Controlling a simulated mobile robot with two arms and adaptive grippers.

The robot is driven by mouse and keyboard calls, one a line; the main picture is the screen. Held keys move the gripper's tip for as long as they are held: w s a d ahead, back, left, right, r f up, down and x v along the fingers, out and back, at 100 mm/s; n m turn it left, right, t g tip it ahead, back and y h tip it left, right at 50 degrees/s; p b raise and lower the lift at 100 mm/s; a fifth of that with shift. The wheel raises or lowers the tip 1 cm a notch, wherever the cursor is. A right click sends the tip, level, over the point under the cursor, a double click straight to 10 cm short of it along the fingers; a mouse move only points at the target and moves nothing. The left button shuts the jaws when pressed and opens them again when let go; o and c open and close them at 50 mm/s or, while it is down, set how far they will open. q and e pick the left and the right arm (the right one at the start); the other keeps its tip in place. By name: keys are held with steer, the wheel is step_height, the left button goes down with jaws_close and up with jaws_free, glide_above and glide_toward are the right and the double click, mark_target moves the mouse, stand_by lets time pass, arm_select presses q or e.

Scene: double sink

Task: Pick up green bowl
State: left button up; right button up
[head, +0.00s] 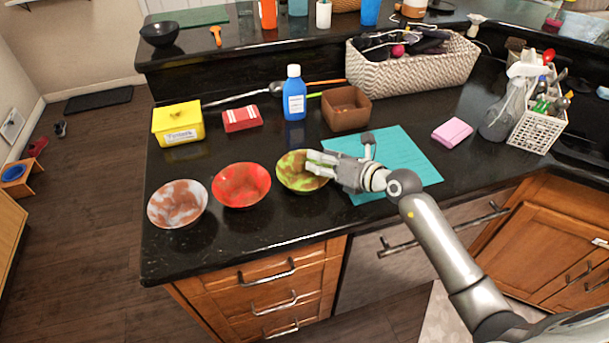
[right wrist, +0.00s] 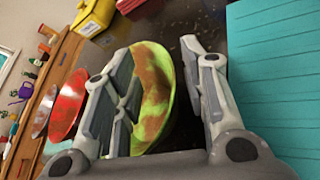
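The green bowl (head: 294,172), mottled with brown, stands upright on the black counter, rightmost in a row of bowls. My right gripper (head: 318,163) is at its right side, with the fingers over the rim. In the right wrist view the bowl (right wrist: 152,85) shows between the two open fingers. The left finger overlaps the bowl's inside and the right finger stands apart from its outer wall. I cannot tell whether the left finger touches the bowl. My left gripper is not in view.
A red bowl (head: 241,187) and a whitish-brown bowl (head: 178,206) stand to the left. A blue bottle (head: 294,98), a brown box (head: 346,109) and a yellow container (head: 177,124) stand behind. A teal mat (head: 408,162) lies to the right. The front counter strip is clear.

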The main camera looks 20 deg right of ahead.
steer(key=shift+x, duration=1.5)
steer(key=shift+s, duration=0.1)
jaws_close()
